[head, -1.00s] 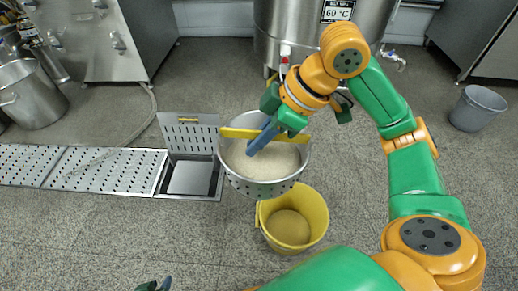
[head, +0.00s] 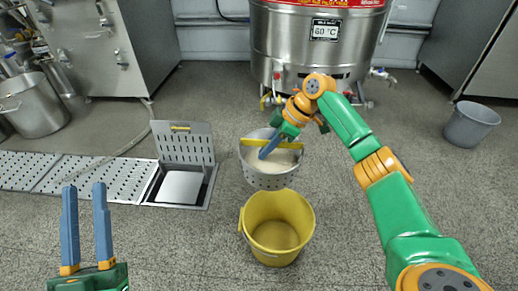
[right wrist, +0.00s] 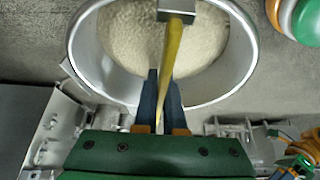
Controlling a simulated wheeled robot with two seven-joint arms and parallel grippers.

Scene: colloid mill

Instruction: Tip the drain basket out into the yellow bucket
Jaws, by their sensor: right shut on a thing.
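The drain basket (head: 270,181) is a round, perforated metal basket holding pale, grainy matter. It is upright or nearly so, just beyond the yellow bucket in the head view. My right gripper (head: 264,154) is shut on its yellow handle bar (head: 288,145); the handle also shows in the right wrist view (right wrist: 173,50), above the pale contents (right wrist: 130,40). I cannot tell how high the basket hangs. The yellow bucket (head: 277,243) stands upright on the floor, its mouth clear of the basket in the picture. My left gripper (head: 84,188) is open and empty at lower left.
An open floor drain (head: 181,187) with its perforated lid (head: 183,143) raised lies left of the basket. A steel vessel (head: 315,45) with taps stands behind. A grey bucket (head: 471,125) is at right, a steel pot (head: 34,106) at left. Floor around the yellow bucket is clear.

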